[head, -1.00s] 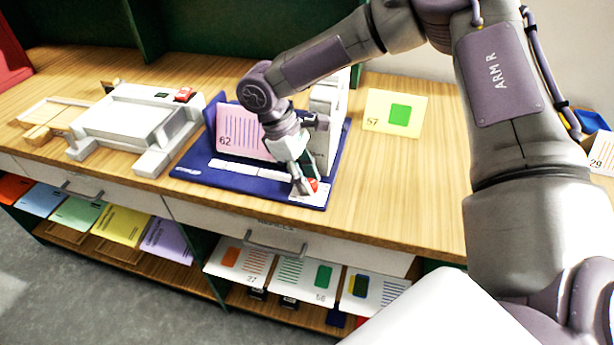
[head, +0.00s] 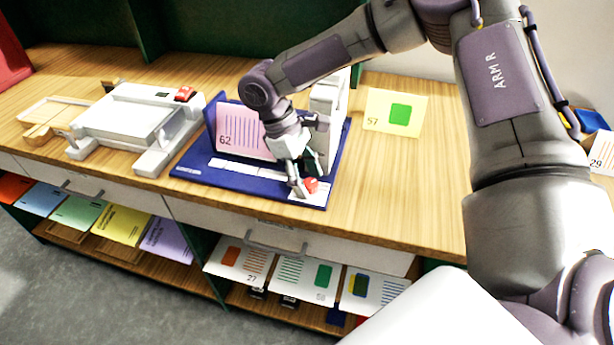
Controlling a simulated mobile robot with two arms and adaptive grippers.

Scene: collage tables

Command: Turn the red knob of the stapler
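The stapler (head: 325,110) is a white upright machine on a dark blue base (head: 235,177) on the wooden counter. Its red knob (head: 311,185) sits on a white plate at the front right corner of the base. My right gripper (head: 304,183) points down at the knob. One finger is close against the knob's left side, and the other is mostly hidden behind the hand and knob. I cannot tell whether the fingers grip the knob. A pink card marked 62 (head: 240,130) stands on the base, partly behind my wrist. My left gripper is out of view.
A white machine with a red switch (head: 130,115) stands to the left. A yellow card marked 57 (head: 394,112) lies to the right. A blue tray (head: 590,120) is at the far right. Several cards lie on the shelf below.

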